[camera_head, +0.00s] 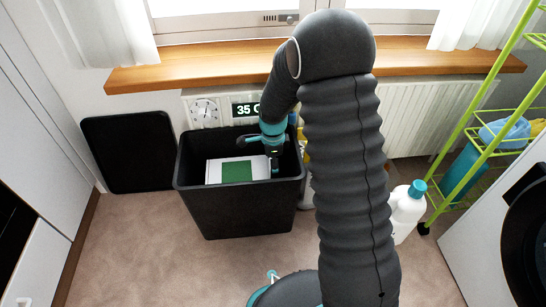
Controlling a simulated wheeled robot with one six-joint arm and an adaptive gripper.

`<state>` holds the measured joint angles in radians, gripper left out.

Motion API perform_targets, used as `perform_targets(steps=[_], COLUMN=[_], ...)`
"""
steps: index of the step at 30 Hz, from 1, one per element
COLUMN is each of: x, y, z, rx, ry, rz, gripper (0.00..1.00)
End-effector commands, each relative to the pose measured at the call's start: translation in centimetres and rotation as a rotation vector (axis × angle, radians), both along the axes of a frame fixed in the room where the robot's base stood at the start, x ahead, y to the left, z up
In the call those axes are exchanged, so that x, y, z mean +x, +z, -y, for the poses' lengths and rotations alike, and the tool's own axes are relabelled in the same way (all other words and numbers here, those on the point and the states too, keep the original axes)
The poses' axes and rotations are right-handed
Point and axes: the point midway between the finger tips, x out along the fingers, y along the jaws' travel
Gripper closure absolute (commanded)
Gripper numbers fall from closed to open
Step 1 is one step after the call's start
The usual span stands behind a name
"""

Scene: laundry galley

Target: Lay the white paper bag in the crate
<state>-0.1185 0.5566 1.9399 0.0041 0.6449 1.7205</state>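The crate (238,218) is a black, open-topped bin standing on the floor below the window sill. A flat white thing with a green patch, which looks like the white paper bag (213,172), is inside the crate, below its rim. My gripper (261,156) is over the right back part of the crate, beside the bag's upper right edge. Its dark fingers look spread apart, with nothing visible between them. Whether a finger touches the bag is unclear. My arm hides the area right of the crate.
A black panel (128,152) leans on the wall at left. A white bottle with a teal cap (405,212) stands right of my arm. A green rack (478,150) and a white appliance (500,225) are at right. The front left floor is clear.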

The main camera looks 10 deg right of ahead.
Motion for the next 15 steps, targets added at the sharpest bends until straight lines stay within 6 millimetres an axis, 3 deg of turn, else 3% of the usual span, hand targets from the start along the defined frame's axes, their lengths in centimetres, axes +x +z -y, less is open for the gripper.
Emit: perform_targets(steps=[15], x=[-0.1], y=[-6.3], z=[0.0], rx=[0.0], ry=[0.0], rz=[-0.002], gripper=[0.59])
